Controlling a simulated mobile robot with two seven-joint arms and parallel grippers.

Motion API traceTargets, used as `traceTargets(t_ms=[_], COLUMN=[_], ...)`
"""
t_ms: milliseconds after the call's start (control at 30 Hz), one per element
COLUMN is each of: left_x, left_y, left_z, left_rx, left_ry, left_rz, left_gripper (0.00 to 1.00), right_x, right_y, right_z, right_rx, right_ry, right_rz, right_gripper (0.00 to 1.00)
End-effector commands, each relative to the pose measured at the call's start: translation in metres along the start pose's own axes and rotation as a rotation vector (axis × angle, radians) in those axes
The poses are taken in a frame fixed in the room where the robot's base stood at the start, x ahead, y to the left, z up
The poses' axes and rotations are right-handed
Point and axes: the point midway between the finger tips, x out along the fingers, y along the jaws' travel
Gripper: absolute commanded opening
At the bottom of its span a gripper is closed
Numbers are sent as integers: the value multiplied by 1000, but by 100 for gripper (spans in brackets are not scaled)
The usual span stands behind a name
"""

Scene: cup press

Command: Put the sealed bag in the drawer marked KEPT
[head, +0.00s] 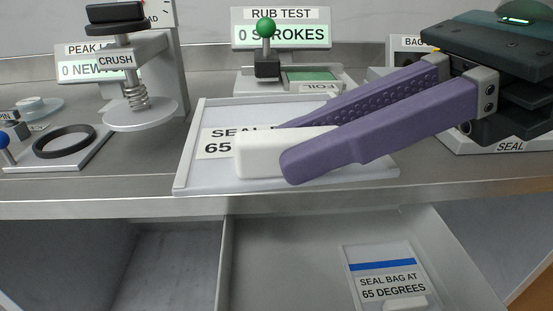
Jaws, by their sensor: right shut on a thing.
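My right gripper (300,150) has purple fingers and reaches in from the right. It is shut on a white block (258,155) low over a pale tray (188,178). The block and fingers partly hide a printed card (222,142) reading "SEAL" and "65". Below, an open drawer (275,265) holds a clear bag (378,252) with a blue stripe across its top. A card reading "SEAL BAG AT 65 DEGREES" shows in the bag, with a white piece at its lower edge. No KEPT mark shows. My left gripper is not in view.
The counter edge (120,208) runs above the drawer. A crush press (140,110) and a black ring (65,140) stand at left. Another compartment (170,268) below left looks empty.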

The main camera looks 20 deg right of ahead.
Motion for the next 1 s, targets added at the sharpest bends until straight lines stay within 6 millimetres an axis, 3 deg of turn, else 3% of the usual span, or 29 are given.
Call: traceTargets(t_ms=[33,100,433,800,1000], left_x=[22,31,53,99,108], left_y=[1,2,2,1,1], left_z=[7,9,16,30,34], left_rx=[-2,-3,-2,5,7], left_ry=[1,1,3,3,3], left_rz=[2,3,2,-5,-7], left_gripper=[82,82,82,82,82], right_x=[10,14,28,70,79], right_y=[-1,-2,-5,-5,-4], right_z=[-32,-52,-106,-203,-226], right_rx=[10,16,27,25,22], right_ry=[6,4,-3,-4,-3], right_rz=[-10,-24,-57,-57,-55], right_gripper=[0,0,0,0,0])
